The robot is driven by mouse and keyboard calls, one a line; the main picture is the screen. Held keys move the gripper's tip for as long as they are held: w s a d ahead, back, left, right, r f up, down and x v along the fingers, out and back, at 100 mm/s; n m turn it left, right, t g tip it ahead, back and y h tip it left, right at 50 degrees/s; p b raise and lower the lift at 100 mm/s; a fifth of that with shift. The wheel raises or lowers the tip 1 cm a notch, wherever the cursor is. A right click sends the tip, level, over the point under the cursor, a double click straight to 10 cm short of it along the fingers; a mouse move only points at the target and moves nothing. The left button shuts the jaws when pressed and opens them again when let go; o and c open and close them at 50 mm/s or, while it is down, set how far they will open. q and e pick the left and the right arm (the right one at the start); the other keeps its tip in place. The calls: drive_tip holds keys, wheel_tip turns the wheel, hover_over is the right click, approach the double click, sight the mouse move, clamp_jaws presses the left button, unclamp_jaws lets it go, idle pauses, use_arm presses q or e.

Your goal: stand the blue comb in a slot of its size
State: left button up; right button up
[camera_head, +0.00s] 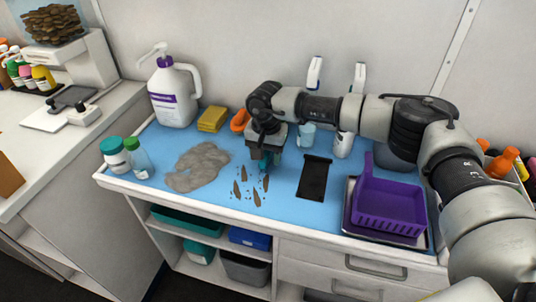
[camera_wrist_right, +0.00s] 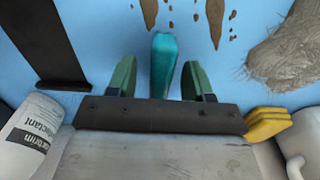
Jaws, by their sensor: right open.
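My right gripper (camera_head: 266,166) is over the middle of the blue table mat, pointing down. In the right wrist view its two green fingers (camera_wrist_right: 163,80) are open. A teal-blue upright piece (camera_wrist_right: 164,62) stands between them, with a gap on each side. It may be the blue comb, but no teeth show. In the head view the gripper mostly hides it. No slot of its size can be made out. A purple basket (camera_head: 388,210) with slits in its wall stands on a tray at the right. My left gripper is not in view.
Brown smears (camera_head: 239,189) and a grey hair pile (camera_head: 197,167) lie left of the gripper. A flat black object (camera_head: 313,178) lies to its right.

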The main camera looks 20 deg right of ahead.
clamp_jaws()
drive_tip(key=shift+r, duration=0.1)
idle(0.3)
